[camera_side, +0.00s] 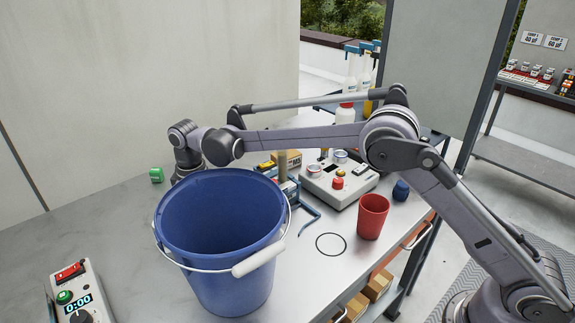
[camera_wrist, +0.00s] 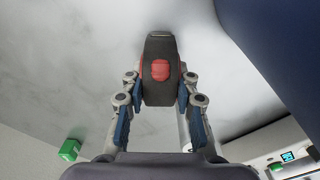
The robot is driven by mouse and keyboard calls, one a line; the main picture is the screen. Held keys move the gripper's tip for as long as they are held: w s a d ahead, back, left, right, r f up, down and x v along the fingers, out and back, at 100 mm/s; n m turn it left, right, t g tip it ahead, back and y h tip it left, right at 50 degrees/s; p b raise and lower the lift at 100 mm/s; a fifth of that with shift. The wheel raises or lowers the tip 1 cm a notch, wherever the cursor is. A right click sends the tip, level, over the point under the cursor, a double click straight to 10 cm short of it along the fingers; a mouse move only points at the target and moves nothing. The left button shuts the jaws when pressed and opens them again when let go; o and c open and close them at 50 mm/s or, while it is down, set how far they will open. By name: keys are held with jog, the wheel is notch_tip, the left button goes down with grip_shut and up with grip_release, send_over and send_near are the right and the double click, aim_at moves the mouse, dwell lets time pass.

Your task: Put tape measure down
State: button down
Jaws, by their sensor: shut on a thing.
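The tape measure (camera_wrist: 159,88) is dark grey with a red button and shows in the wrist view. My gripper (camera_wrist: 159,90) is shut on it, with a finger at each side. The tape measure lies over a pale marbled surface; I cannot tell whether it touches that surface. In the side view the blue bucket hides the fingers and the tape measure; only my wrist shows above the bucket's far rim.
The large blue bucket (camera_side: 222,215) stands close beside my gripper. A small green block (camera_side: 157,175) lies to the left. A red cup (camera_side: 372,216), a grey control box (camera_side: 340,182) and a black ring (camera_side: 331,244) are to the right. The left tabletop is mostly clear.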

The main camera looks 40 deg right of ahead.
jog(key=shift+f, duration=0.1)
jog(key=c, duration=1)
grip_release()
